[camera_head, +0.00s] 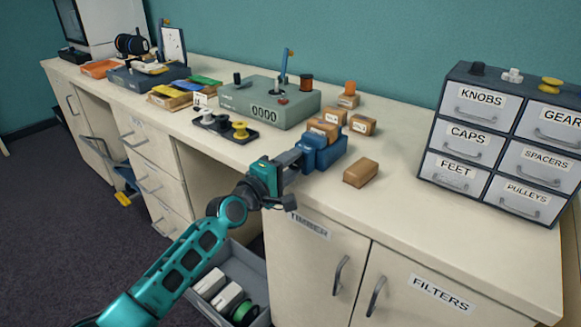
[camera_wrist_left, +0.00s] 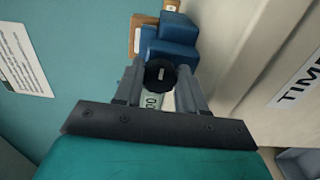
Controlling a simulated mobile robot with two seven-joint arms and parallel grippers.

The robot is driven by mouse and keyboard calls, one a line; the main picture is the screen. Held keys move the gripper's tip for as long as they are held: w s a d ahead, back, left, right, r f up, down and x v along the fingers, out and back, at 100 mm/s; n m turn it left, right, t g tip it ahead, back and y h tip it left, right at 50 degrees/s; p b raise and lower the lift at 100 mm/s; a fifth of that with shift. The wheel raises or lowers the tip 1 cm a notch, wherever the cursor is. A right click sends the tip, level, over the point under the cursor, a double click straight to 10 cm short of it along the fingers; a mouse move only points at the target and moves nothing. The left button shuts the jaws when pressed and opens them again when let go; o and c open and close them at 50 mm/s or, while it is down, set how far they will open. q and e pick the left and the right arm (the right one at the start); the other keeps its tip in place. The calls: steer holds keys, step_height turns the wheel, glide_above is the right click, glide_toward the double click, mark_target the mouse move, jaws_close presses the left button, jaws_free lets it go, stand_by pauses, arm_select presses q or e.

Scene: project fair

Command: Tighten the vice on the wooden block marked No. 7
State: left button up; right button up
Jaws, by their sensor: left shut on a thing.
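The blue vice (camera_head: 325,152) stands at the front edge of the counter, and it also shows in the left wrist view (camera_wrist_left: 178,42). A wooden block (camera_head: 323,129) shows at the vice's top; a brown block (camera_wrist_left: 137,32) shows beside the blue body in the wrist view. I cannot read a number on it, nor tell how tightly the jaws sit. My left gripper (camera_head: 293,161) is at the near side of the vice, shut on its black round knob (camera_wrist_left: 160,75), which sits between the two fingers. My right gripper is not in view.
Loose wooden blocks (camera_head: 362,125) lie behind the vice, and one (camera_head: 360,172) lies right of it. A grey-green counter box (camera_head: 268,104) stands behind. A drawer cabinet (camera_head: 500,140) stands at the right. An open drawer (camera_head: 240,268) is below my arm. The counter between vice and cabinet is mostly clear.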

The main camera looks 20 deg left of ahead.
arm_select(q)
steer(key=m, duration=0.3)
steer(key=shift+f+m, duration=0.1)
steer(key=shift+m, duration=0.3)
steer(key=m, duration=0.4)
steer(key=shift+m, duration=0.3)
steer(key=m, duration=0.3)
steer(key=shift+m+p, duration=0.3)
steer(key=shift+p, duration=0.1)
steer(key=m+p, duration=0.1)
steer(key=m, duration=0.4)
steer(key=shift+a, duration=0.15)
steer(key=m+p, duration=0.1)
steer(key=m, duration=0.4)
steer(key=shift+f, duration=0.1)
steer(key=m+p, duration=0.1)
steer(key=m, duration=0.2)
steer(key=shift+a+m, duration=0.1)
steer(key=shift+m, duration=0.2)
steer(key=m, duration=0.4)
steer(key=shift+w, duration=0.1)
steer(key=shift+a+m, duration=0.1)
steer(key=shift+m, duration=2)
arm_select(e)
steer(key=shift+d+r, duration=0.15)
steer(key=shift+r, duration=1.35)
